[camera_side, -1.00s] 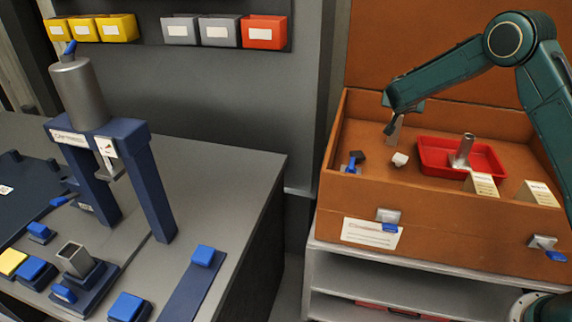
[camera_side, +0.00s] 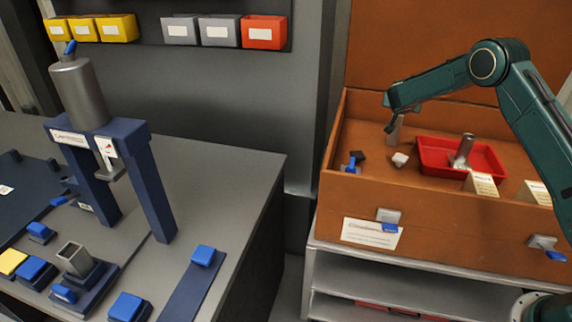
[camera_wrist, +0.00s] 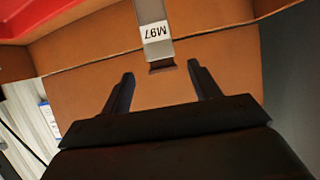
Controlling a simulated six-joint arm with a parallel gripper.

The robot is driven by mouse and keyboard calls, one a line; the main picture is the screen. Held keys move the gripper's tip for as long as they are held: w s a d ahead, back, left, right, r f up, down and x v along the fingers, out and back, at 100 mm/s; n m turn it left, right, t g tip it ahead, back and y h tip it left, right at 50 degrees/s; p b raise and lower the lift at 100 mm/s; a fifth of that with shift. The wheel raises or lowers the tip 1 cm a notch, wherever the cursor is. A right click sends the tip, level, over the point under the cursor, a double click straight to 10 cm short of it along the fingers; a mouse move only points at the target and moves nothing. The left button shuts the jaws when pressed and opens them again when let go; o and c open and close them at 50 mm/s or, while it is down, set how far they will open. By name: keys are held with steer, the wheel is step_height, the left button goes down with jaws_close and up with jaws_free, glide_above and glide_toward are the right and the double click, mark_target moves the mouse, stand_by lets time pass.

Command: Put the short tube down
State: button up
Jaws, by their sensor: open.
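In the side view a grey tube (camera_side: 397,131) stands in the brown wooden box, right beside my gripper (camera_side: 390,124). I take it to be the same tube, the short one. In the wrist view my gripper (camera_wrist: 161,72) is open, with nothing between its fingertips. The tube's lower end is hard to make out in the side view.
A red tray (camera_side: 432,157) with another grey tube (camera_side: 463,150) in it lies to the right in the box (camera_side: 350,195). The box walls surround this area.

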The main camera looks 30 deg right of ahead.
mark_target(396, 123)
steer(key=shift+x, duration=0.85)
steer(key=shift+d+f, duration=0.1)
steer(key=shift+x, duration=2.5)
steer(key=shift+w+f, duration=0.1)
jaws_close()
